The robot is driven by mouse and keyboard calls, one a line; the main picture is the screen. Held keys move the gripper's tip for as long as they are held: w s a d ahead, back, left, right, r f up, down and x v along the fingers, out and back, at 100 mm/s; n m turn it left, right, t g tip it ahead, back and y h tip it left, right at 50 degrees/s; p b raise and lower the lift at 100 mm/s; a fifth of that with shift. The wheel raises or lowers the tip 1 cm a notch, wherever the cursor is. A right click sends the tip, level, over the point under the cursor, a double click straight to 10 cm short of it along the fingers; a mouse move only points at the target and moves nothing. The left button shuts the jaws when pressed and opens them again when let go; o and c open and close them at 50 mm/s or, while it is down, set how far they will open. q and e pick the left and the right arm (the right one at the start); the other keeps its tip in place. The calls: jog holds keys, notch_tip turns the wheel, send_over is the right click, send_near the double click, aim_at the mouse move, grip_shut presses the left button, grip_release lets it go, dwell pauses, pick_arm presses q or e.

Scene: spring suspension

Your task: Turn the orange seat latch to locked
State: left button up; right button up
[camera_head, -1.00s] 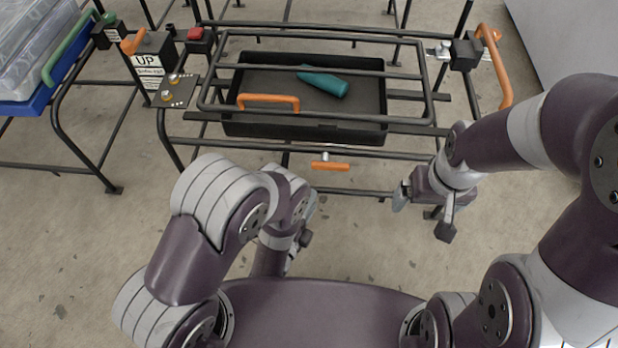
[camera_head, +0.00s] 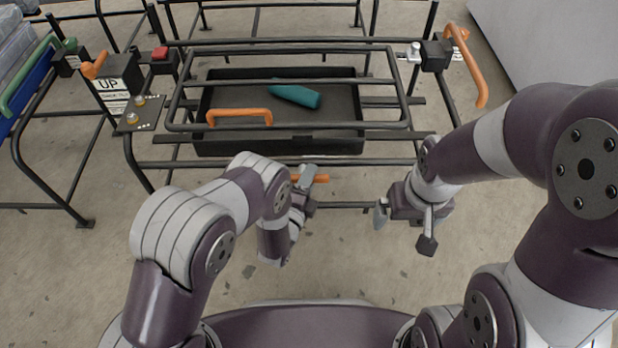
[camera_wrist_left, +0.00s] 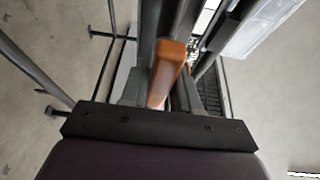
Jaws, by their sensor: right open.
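The orange latch handle (camera_head: 318,179) lies level, pointing right, on the front bar below the dark tray. My left gripper (camera_head: 306,176) is at its left end and hides that part. In the left wrist view the orange handle (camera_wrist_left: 168,68) runs between the two grey fingers (camera_wrist_left: 157,92) of my left gripper. I cannot tell whether the fingers press on it. My right gripper (camera_head: 404,226) is open and empty, to the right of the latch and in front of the frame.
A black tray (camera_head: 330,146) with a teal bottle (camera_head: 297,96) sits under a barred frame with an orange handle (camera_head: 240,113). A large orange handle (camera_head: 468,66) is at right. A red button (camera_head: 160,54) and an "UP" sign (camera_head: 108,84) stand at left. Floor in front is clear.

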pick_arm(q)
grip_shut()
jog(key=n+t, duration=0.1)
jog(key=n, duration=0.3)
jog(key=shift+a+r+n+t+b, duration=0.1)
jog(key=shift+r+n+t+b, duration=0.1)
jog(key=shift+n+t+b, duration=0.2)
jog(key=n, duration=0.2)
jog(key=n+t, duration=0.1)
jog(key=n, duration=0.1)
jog(key=shift+s+a+r+t+y, duration=0.1)
jog(key=shift+r+t+y, duration=0.1)
jog(key=shift+t+y, duration=0.15)
jog(key=n+y, duration=0.1)
jog(key=n, duration=0.1)
jog(key=n+t+y, duration=0.1)
jog(key=n, duration=0.2)
jog(key=n+t+y+b, duration=0.1)
jog(key=n, duration=0.1)
jog(key=shift+a+r, duration=0.2)
jog(key=shift+a, duration=0.1)
jog(key=shift+a+n+y, duration=0.15)
jog(key=shift+n+y, duration=0.7)
jog(key=shift+n, duration=0.8)
jog(key=shift+a+n+y, duration=0.15)
jog(key=shift+n+y, duration=0.65)
jog(key=shift+n, duration=0.85)
